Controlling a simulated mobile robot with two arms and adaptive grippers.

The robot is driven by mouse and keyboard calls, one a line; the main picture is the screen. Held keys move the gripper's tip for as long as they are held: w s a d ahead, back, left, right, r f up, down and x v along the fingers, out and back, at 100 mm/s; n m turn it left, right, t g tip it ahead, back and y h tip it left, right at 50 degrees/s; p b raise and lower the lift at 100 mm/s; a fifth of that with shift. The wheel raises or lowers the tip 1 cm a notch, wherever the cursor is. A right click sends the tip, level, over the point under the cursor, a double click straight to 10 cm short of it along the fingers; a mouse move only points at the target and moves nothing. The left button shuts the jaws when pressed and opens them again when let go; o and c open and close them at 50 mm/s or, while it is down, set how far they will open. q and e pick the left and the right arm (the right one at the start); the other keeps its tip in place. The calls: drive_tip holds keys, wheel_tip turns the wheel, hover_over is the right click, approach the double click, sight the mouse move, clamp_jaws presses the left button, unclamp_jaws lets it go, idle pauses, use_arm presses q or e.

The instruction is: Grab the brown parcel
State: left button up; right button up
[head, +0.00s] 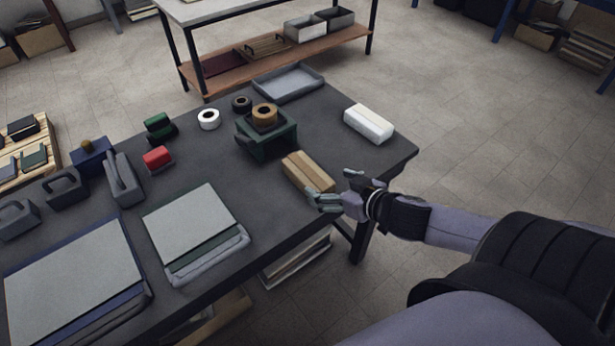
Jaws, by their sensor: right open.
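The brown parcel (305,170) is a tan box lying on the dark table near its right front edge, with a lighter strip along its top. My right gripper (330,186) comes in from the right, just to the right of the parcel. Its fingers are spread and nothing is between them. One finger is at or very close to the parcel's near right end; I cannot tell whether it touches. My left gripper is not in view.
The dark table (285,215) also holds a white package (368,123), a green box (266,140) with a brown tape roll on it, a grey tray (288,81), a red item (157,158) and grey-topped stacks (192,222). A shelf table (270,50) stands behind.

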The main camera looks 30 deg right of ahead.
sight(309, 172)
drive_tip(key=x, duration=0.6)
drive_tip(key=shift+w+f, duration=0.1)
drive_tip(key=shift+w, duration=0.1)
drive_tip(key=shift+d+p+x, duration=0.2)
drive_tip(key=shift+x, duration=1.05)
drive_tip(key=shift+d+p+x, duration=0.2)
drive_tip(key=shift+x, duration=1.1)
drive_tip(key=c, duration=1.5)
drive_tip(key=shift+c, duration=0.9)
drive_tip(key=shift+r, duration=0.2)
